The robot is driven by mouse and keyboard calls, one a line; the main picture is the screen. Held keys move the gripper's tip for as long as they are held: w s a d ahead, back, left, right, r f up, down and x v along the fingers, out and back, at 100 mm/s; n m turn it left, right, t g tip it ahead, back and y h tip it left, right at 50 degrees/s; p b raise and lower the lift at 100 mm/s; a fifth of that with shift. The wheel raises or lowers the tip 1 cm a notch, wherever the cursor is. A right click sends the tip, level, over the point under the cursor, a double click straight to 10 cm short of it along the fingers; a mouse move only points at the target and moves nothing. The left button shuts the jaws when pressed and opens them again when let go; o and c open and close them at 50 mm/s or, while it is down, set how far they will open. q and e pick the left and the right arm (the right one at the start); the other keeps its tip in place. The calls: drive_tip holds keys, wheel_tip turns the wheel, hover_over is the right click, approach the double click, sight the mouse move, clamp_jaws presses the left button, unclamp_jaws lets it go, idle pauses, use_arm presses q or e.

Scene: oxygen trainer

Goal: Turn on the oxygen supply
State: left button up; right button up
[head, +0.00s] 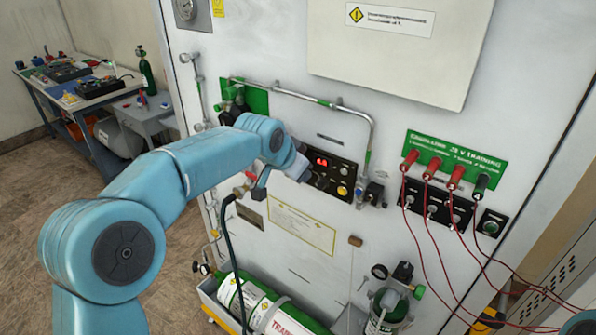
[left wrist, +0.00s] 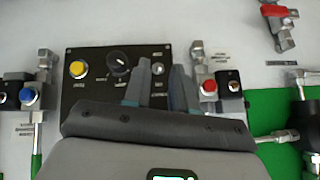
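A black control panel (head: 335,177) sits on the white wall cabinet, with a lit red display (head: 321,162) and a yellow button (head: 342,190). The left wrist view, turned about upside down, shows the panel (left wrist: 92,97) with a yellow button (left wrist: 78,69), a black rotary knob (left wrist: 119,65) and a small switch (left wrist: 157,68). My left gripper (head: 309,180) is in front of the panel's lower left. In the left wrist view its fingers (left wrist: 160,72) are apart, with the small switch showing between the tips. Nothing is held. Contact cannot be told. My right gripper is not in view.
Valve fittings with a red button (left wrist: 208,87) and a blue button (left wrist: 28,96) flank the panel. A metal pipe (head: 345,108) runs above it. Red cables (head: 420,245) hang at right. A green and white cylinder (head: 275,309) lies below. A workbench (head: 75,90) stands far left.

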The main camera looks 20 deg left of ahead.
use_arm(q)
drive_tip(key=shift+s, duration=0.1)
drive_tip(key=b+v, duration=0.3)
drive_tip(key=v, duration=1.3)
